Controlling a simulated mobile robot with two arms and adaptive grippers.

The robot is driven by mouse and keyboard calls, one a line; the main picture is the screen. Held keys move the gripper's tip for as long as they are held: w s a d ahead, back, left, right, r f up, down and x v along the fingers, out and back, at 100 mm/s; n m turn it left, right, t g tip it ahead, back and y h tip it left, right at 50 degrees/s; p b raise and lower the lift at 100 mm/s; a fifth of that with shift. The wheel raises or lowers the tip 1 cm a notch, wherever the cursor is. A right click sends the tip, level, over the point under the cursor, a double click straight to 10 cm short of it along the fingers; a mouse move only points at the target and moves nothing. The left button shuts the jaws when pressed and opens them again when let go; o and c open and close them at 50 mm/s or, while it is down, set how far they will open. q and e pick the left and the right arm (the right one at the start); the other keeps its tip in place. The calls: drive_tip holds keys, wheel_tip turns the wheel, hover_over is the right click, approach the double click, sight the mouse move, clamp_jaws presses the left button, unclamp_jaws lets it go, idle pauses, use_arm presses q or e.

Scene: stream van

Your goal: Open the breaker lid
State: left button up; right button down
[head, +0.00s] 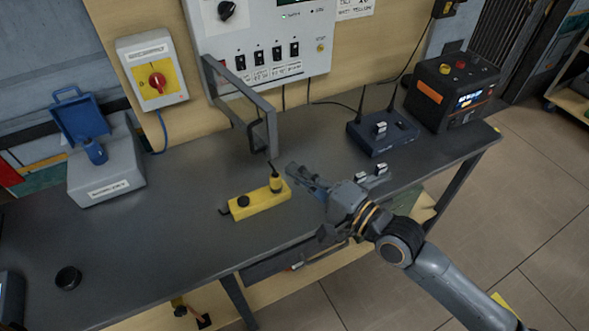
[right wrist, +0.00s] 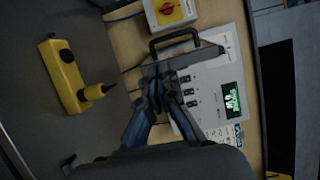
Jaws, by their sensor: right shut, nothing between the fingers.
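The breaker panel (head: 310,62) is a white box on the wall with a row of black switches, which show uncovered. The breaker lid (head: 238,88) is a grey frame with a dark handle; it stands out from the panel's lower left, over the table. In the right wrist view the lid (right wrist: 198,60) crosses just beyond my fingertips, with the handle (right wrist: 152,46) beside it. My right gripper (head: 291,169) is shut and empty, in front and to the right of the lid's lower corner. It also shows in the right wrist view (right wrist: 160,72). I cannot tell whether it touches the lid. My left gripper is out of view.
A blue device with antennas (head: 383,136) and a black box (head: 452,92) stand right. A grey box with an open blue lid (head: 106,168) stands left. The table's middle left is clear.

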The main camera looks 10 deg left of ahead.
drive_tip(key=p+x, duration=0.1)
drive_tip(key=x, duration=0.6)
drive_tip(key=shift+w+a, duration=0.25)
drive_tip(key=shift+a, duration=0.1)
drive_tip(key=shift+s+p, duration=0.1)
drive_tip(key=shift+p, duration=0.2)
drive_tip(key=s+a+p, duration=0.4)
drive_tip(key=s+a, duration=0.2)
drive_tip(key=a, duration=0.4)
